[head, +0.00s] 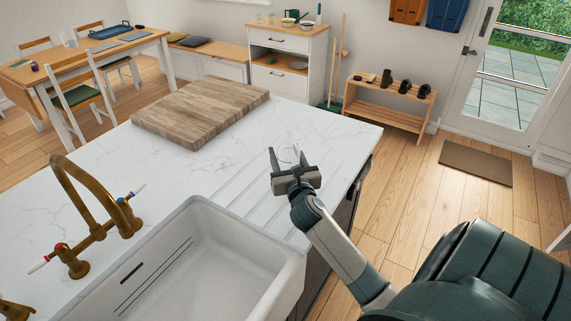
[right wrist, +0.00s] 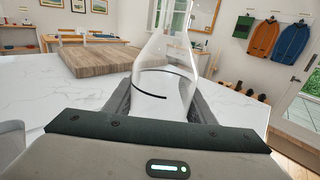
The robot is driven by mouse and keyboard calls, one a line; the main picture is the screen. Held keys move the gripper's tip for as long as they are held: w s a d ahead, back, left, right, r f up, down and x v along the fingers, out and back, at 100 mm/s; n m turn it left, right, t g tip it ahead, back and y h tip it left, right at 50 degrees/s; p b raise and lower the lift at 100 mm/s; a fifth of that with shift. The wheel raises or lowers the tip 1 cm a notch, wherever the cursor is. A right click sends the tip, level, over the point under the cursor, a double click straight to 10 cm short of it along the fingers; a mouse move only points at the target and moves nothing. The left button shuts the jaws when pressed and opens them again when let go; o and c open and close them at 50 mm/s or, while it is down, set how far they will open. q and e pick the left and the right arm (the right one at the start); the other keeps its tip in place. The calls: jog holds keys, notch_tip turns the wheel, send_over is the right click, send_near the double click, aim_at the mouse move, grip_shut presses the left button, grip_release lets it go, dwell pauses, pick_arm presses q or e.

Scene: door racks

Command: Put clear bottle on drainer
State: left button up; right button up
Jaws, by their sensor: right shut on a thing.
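My right gripper (head: 288,162) is shut on a clear bottle, over the counter near its right edge. In the right wrist view the clear bottle (right wrist: 165,72) stands neck up between the two fingers, its top cut off by the frame. In the head view the bottle is only a faint outline at the fingers. The drainer (head: 238,188) is a set of grooves in the white counter beside the sink, just left of the gripper. I cannot tell whether the bottle's base touches the counter. My left gripper is not in view.
A white sink (head: 200,262) lies in front of the drainer, with a brass tap (head: 95,215) on its left. A thick wooden board (head: 200,108) lies on the counter behind. The marble around the drainer is clear. A shoe rack (head: 390,105) stands beyond on the floor.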

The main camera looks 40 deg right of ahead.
jog(key=shift+f+p, duration=0.3)
jog(key=shift+f, duration=1.7)
jog(key=o, duration=1.2)
jog(key=shift+f, duration=0.1)
jog(key=shift+o, duration=0.2)
jog(key=shift+s+a, duration=0.15)
jog(key=shift+s, duration=0.15)
jog(key=b+v, duration=0.2)
jog(key=v, duration=0.8)
jog(key=shift+s+b, duration=0.1)
jog(key=shift+b, duration=0.25)
jog(key=shift+s+a, duration=0.3)
jog(key=shift+s, duration=0.25)
